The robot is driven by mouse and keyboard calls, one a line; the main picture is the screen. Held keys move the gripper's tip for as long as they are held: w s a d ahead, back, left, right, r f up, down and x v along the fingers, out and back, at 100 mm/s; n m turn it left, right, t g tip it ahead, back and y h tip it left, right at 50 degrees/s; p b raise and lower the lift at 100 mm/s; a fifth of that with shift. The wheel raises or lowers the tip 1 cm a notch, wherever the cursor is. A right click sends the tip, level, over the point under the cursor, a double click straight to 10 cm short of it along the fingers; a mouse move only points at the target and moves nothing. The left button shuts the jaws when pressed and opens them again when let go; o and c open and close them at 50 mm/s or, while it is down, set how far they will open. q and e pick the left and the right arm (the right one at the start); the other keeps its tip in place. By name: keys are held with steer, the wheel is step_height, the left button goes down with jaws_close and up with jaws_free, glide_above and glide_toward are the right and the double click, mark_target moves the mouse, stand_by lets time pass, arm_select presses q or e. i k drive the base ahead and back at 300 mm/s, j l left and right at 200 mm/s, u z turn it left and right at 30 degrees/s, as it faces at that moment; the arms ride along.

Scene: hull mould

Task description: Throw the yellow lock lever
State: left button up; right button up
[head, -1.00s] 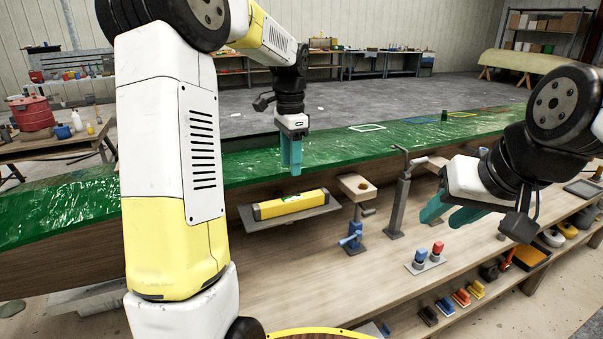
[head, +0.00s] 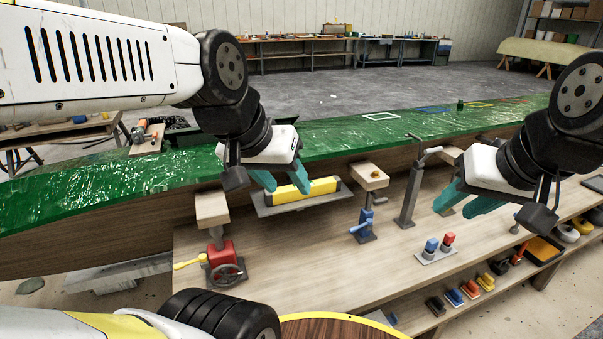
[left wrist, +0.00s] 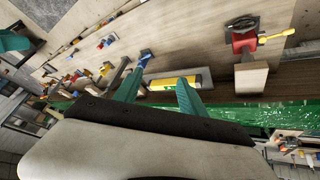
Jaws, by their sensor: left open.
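The yellow lock lever (head: 189,262) sticks out to the left from a red clamp block (head: 222,252) with a grey handwheel, low on the bench at the left. In the left wrist view the lever (left wrist: 277,38) shows at the upper right. My left gripper (head: 285,183) is open and empty, in front of the yellow bar on its shelf, up and to the right of the lever and apart from it. My right gripper (head: 462,200) has its two teal fingers apart and empty, above the bench at the right.
A yellow bar (head: 302,190) lies on a grey shelf. A blue clamp (head: 363,225) and a grey post (head: 411,195) stand further right. Blue and red knobs (head: 437,245) sit on a plate. The green hull mould (head: 120,185) runs behind. The bench middle is clear.

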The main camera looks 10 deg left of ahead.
mark_target(202, 258)
steer(key=k+l+u, duration=0.15)
steer(key=u, duration=1.5)
